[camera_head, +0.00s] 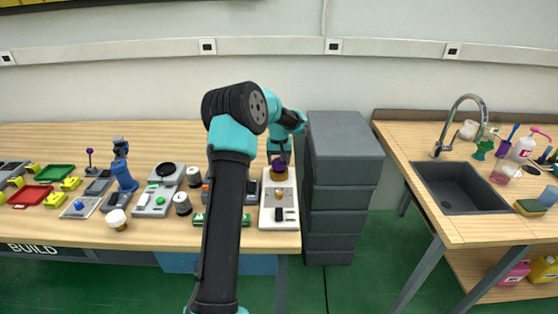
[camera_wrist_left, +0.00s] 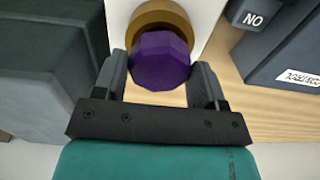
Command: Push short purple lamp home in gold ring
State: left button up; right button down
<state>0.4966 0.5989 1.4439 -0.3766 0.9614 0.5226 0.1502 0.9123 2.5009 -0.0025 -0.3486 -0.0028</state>
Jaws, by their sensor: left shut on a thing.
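The short purple lamp (camera_wrist_left: 161,62) sits at the gold ring (camera_wrist_left: 150,16) on a white panel, and the ring shows behind its far side in the left wrist view. My left gripper (camera_wrist_left: 160,72) is shut on the lamp, with one finger at each side. In the head view the lamp (camera_head: 279,165) is a small dark purple shape above the gold ring (camera_head: 279,175), under my left gripper (camera_head: 279,157). I cannot tell how deep the lamp sits in the ring. My right gripper is not in view.
The white panel (camera_head: 267,216) stands at the table's right end, beside a grey drawer stack (camera_head: 343,150). Trays, yellow pieces and a blue device (camera_head: 122,170) crowd the left side. A sink (camera_head: 460,188) is on the right counter.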

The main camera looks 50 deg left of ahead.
pick_arm(q)
jog(key=shift+f, duration=0.45)
dwell(1.1)
jog(key=o, duration=1)
jog(key=shift+r, duration=0.15)
jog(key=shift+r, duration=3.35)
